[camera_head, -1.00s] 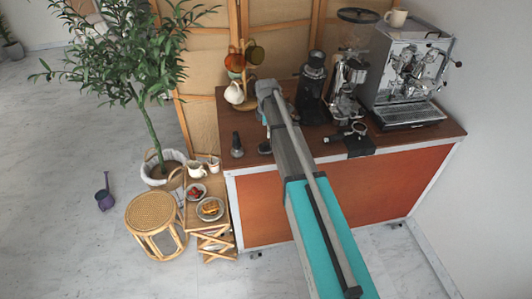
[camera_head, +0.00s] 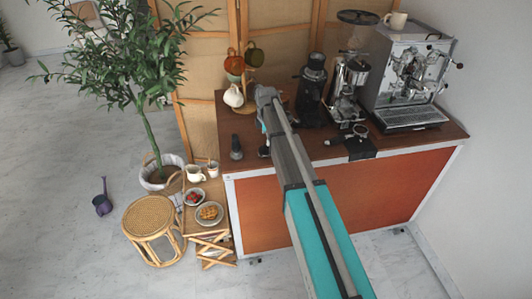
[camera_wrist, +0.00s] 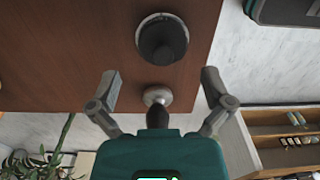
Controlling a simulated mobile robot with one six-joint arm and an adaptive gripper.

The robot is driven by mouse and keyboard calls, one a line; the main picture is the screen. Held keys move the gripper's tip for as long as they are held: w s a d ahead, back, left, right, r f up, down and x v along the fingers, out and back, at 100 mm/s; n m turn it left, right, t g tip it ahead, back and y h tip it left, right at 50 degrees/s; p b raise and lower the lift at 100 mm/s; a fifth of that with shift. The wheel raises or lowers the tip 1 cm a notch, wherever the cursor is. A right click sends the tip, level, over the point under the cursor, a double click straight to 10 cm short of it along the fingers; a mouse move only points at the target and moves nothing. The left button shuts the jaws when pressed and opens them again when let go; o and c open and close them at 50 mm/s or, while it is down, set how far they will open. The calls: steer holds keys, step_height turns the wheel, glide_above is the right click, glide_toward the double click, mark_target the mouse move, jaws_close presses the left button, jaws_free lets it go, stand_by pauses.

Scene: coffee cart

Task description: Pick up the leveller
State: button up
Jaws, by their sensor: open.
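The leveller (camera_wrist: 163,40), a black round knob on a silver-rimmed base, stands on the wooden cart top (camera_wrist: 60,50) in the wrist view, beyond my fingertips. In the head view the leveller (camera_head: 263,151) is mostly hidden beside my arm. My gripper (camera_wrist: 161,78) is open and empty, its two fingers spread on either side of the picture's middle. A tamper-like tool (camera_wrist: 157,97) with a silver base and dark handle shows between the fingers, near the cart edge; I see no finger touching it. It also shows in the head view (camera_head: 236,147).
A mug tree (camera_head: 249,80), grinders (camera_head: 312,88), a portafilter (camera_head: 350,137) and an espresso machine (camera_head: 410,75) stand on the cart. A small shelf with dishes (camera_head: 209,214), a stool (camera_head: 152,230) and a potted plant (camera_head: 150,110) are left of the cart.

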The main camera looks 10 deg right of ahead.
mark_target(265, 146)
steer(key=shift+s+a+f+b, duration=0.1)
steer(key=shift+a+f+b, duration=0.05)
steer(key=shift+f+b, duration=0.55)
steer(key=shift+s+a+f+b, duration=0.1)
steer(key=shift+f+b, duration=0.5)
steer(key=shift+f, duration=0.15)
steer(key=shift+w+f+b, duration=0.1)
steer(key=shift+f+b, duration=0.8)
steer(key=shift+f, duration=0.05)
steer(key=shift+s+r, duration=0.2)
jaws_close()
